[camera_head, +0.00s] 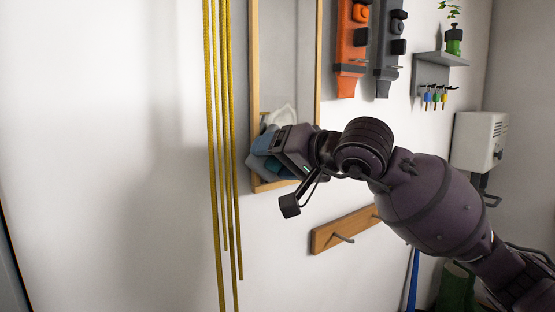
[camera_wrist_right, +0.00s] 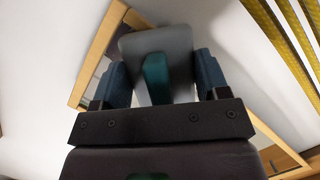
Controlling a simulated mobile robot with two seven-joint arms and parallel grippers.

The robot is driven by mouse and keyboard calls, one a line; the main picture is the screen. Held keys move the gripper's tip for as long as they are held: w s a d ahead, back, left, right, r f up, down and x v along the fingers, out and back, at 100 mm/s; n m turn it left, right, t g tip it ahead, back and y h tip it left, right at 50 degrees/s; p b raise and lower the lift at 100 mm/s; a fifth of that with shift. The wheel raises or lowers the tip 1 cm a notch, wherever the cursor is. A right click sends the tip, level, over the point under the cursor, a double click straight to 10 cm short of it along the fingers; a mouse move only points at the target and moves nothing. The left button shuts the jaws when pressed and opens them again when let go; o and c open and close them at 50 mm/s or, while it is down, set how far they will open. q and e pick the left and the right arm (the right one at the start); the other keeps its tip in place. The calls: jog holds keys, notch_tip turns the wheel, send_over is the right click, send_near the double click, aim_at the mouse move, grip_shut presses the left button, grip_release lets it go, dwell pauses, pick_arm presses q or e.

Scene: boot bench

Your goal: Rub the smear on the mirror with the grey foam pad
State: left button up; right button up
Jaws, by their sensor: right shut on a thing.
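The mirror (camera_head: 285,60) hangs on the wall in a light wooden frame, upper middle of the head view. A pale whitish patch (camera_head: 283,115) shows on its lower part, just above my right gripper; I cannot tell whether it is the smear or partly a reflection. My right gripper (camera_head: 263,153) is at the mirror's lower left, its blue fingers over the frame. In the wrist view it is shut on the grey foam pad (camera_wrist_right: 180,45), with a teal part between the fingers. The pad is close to the mirror; contact cannot be told. My left gripper is not in view.
Yellow cords (camera_head: 221,120) hang just left of the mirror. An orange tool (camera_head: 351,45) and a dark grey one (camera_head: 388,50) hang to its right. A wooden peg rail (camera_head: 345,229) is below. A small shelf (camera_head: 440,60) with keys is further right. The wall at left is bare.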

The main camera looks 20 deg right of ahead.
jog(key=shift+w, duration=0.15)
jog(key=shift+w+d+f, duration=0.15)
jog(key=shift+w+d, duration=0.05)
jog(key=shift+d, duration=0.2)
jog(key=d, duration=0.1)
jog(key=d+b, duration=0.1)
jog(key=shift+w+d, duration=0.3)
jog(key=shift+w, duration=0.05)
